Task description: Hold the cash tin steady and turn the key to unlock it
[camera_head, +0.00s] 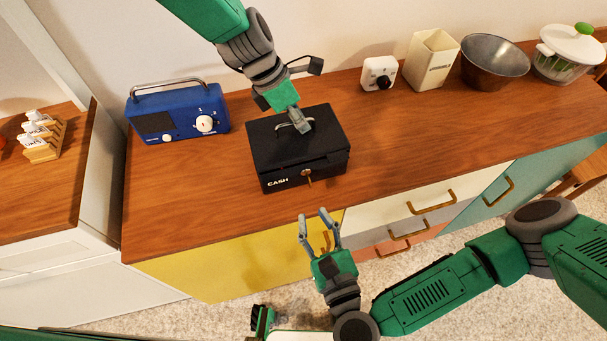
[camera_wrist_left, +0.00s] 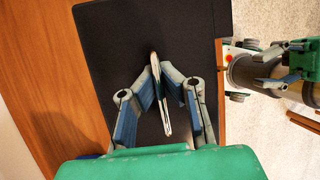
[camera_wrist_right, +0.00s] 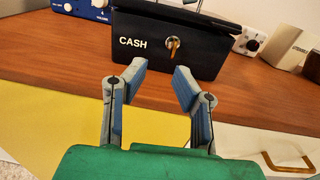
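The black cash tin (camera_head: 275,155) stands closed on the wooden counter, with a metal carry handle (camera_wrist_left: 165,110) on its lid. A brass key (camera_head: 308,178) sits in the lock on its front face; the right wrist view also shows the key (camera_wrist_right: 173,48). My left gripper (camera_wrist_left: 157,68) comes down from above, its fingers closed in on both sides of the handle. The handle is partly hidden by the gripper in the head view. My right gripper (camera_head: 318,214) is open and empty in front of the tin, below the key and apart from it, fingers pointing toward the front face.
A blue radio (camera_head: 180,118) stands left of the tin. The counter (camera_head: 420,125) right of the tin is clear.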

